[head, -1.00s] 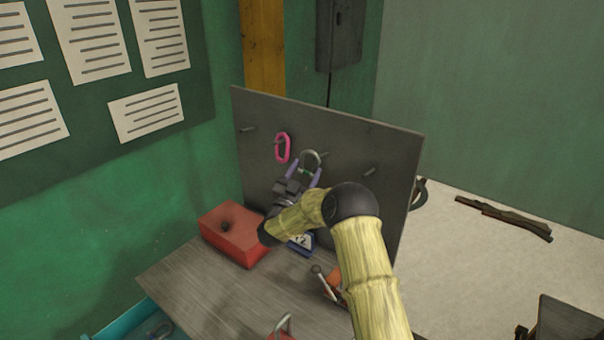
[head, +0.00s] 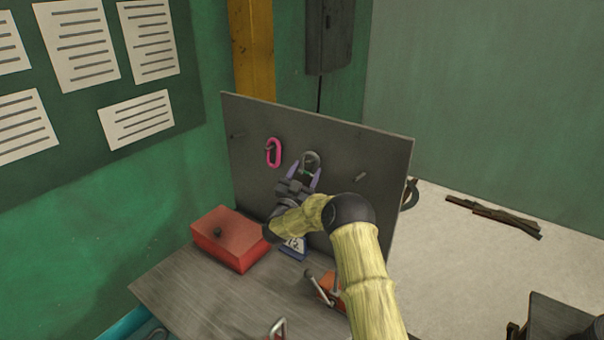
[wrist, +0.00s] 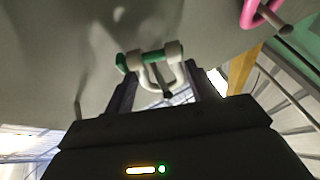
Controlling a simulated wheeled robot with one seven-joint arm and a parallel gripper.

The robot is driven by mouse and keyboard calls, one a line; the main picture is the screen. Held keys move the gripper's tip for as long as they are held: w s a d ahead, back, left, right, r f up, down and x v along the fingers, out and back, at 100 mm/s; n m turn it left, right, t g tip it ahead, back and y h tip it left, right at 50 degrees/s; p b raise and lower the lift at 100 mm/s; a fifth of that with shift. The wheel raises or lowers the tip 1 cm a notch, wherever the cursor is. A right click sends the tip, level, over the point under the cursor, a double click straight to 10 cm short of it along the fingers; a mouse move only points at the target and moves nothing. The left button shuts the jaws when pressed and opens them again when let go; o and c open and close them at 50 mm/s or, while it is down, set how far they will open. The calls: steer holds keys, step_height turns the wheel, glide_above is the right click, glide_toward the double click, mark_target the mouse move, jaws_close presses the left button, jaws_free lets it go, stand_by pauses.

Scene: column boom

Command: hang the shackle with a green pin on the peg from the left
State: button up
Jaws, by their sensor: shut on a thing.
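The shackle (head: 311,157) has a pale grey bow and a green pin (wrist: 152,56). My gripper (head: 305,177) is shut on it, in front of the upright grey board (head: 375,150). In the wrist view the shackle (wrist: 172,72) sits between the fingertips of my gripper (wrist: 157,82). A dark peg tip (wrist: 167,94) shows inside the bow's outline; I cannot tell whether the bow is around that peg or only in front of it. The leftmost peg (head: 237,134) and the rightmost peg (head: 360,177) are bare.
A pink link (head: 273,152) hangs on the second peg, close left of the shackle. A red box (head: 230,238) stands on the grey bench (head: 190,290) below. An orange tool (head: 328,287) and a blue-white item (head: 295,246) also lie there. The board right of the shackle is mostly clear.

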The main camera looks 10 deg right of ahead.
steer(key=shift+w+d+f+b, duration=0.45)
steer(key=shift+w+f+b, duration=0.05)
steer(key=shift+b, duration=0.8)
steer(key=o, duration=1.2)
steer(key=shift+f, duration=0.1)
